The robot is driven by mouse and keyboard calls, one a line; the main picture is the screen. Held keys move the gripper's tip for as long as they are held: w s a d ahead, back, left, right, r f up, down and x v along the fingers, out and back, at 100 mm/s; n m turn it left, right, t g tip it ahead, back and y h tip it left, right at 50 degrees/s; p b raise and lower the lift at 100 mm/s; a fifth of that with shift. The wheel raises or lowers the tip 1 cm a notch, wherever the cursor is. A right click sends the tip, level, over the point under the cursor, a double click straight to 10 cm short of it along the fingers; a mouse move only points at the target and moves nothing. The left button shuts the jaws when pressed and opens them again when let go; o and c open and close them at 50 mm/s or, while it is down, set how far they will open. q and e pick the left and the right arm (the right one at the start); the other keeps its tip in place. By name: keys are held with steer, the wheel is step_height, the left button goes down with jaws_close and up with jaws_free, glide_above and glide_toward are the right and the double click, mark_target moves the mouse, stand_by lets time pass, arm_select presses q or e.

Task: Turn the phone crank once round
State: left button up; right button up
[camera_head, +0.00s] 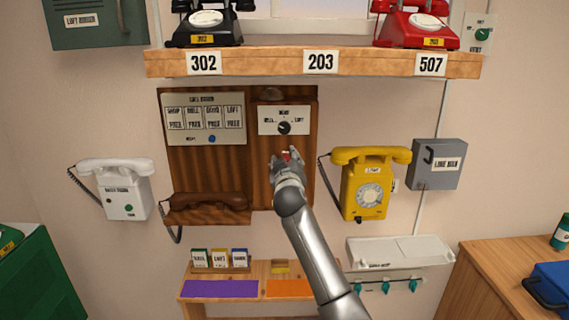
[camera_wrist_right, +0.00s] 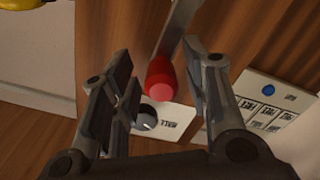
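The wooden wall phone (camera_head: 261,180) hangs in the middle of the wall in the head view. Its crank has a red knob; only a small red bit (camera_head: 287,155) shows at my right gripper (camera_head: 288,162). In the right wrist view the red knob (camera_wrist_right: 160,80) sits on a grey metal crank arm (camera_wrist_right: 178,28). The fingers of my right gripper (camera_wrist_right: 158,88) are open, one on each side of the knob, with gaps visible. Much of the crank is hidden by the hand in the head view. My left gripper is not in view.
A selector dial (camera_head: 284,128) sits just above the crank. A brown handset (camera_head: 208,201) rests left. A yellow phone (camera_head: 369,185) hangs close to the right, a white phone (camera_head: 118,188) further left. A shelf (camera_head: 270,63) with two phones juts out above.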

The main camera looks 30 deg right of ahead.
steer(key=shift+a, duration=0.1)
steer(key=shift+s+a+p, duration=0.3)
steer(key=shift+s, duration=0.15)
steer(key=p+v, duration=0.1)
steer(key=v, duration=0.5)
steer(key=shift+d+p, duration=0.1)
steer(key=shift+p, duration=0.25)
steer(key=shift+f, duration=0.1)
